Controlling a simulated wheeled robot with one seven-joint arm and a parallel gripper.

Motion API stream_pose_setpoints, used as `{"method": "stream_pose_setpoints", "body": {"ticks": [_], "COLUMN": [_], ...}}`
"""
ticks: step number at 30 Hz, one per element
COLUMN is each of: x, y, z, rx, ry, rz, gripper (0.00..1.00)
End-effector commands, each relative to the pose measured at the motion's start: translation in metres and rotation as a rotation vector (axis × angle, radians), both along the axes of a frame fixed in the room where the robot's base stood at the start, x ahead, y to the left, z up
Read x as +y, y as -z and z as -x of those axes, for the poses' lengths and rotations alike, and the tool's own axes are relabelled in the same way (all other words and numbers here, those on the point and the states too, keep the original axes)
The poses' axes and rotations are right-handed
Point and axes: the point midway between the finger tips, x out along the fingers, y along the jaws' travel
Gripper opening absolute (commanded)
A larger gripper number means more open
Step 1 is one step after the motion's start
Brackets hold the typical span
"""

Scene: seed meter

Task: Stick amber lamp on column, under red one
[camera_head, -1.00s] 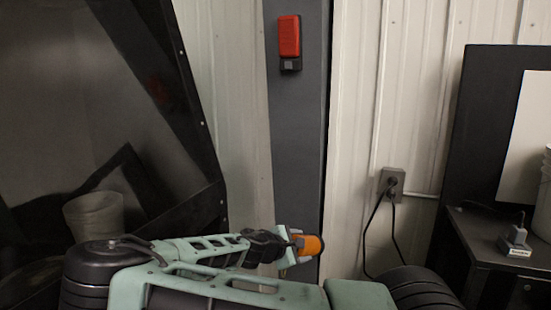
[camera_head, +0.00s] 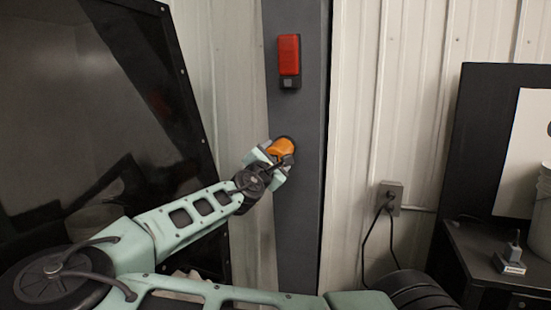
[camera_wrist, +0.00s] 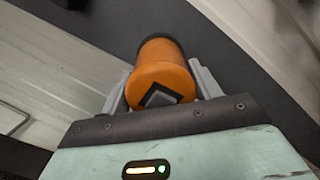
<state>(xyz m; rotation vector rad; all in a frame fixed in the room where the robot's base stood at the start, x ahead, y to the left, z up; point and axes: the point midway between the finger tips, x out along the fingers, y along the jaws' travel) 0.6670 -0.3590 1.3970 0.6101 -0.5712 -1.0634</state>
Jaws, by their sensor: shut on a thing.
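The amber lamp (camera_head: 281,147) is held in my gripper (camera_head: 273,156), in front of the dark grey column (camera_head: 297,220) and below the red lamp (camera_head: 289,55). The red lamp is fixed high on the column with a small black base. In the wrist view the amber lamp (camera_wrist: 162,75) sits between the two grey fingers of my gripper (camera_wrist: 164,92), its dark base pointing away towards the column (camera_wrist: 245,50). I cannot tell whether the base touches the column.
A dark glossy panel (camera_head: 80,110) stands at the left, close to my arm. A wall outlet (camera_head: 390,197) with black cables is right of the column. A dark desk (camera_head: 480,240) bears a small grey device (camera_head: 510,262) and a pale bucket (camera_head: 541,222).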

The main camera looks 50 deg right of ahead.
Motion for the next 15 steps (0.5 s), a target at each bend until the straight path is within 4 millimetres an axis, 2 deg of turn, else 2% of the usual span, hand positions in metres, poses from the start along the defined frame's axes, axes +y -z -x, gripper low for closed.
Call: {"method": "stream_pose_setpoints", "body": {"ticks": [15], "x": [-0.046], "y": [-0.007], "z": [-0.018], "rx": [-0.002], "ry": [0.001], "rz": [-0.001], "gripper": [0.41]}}
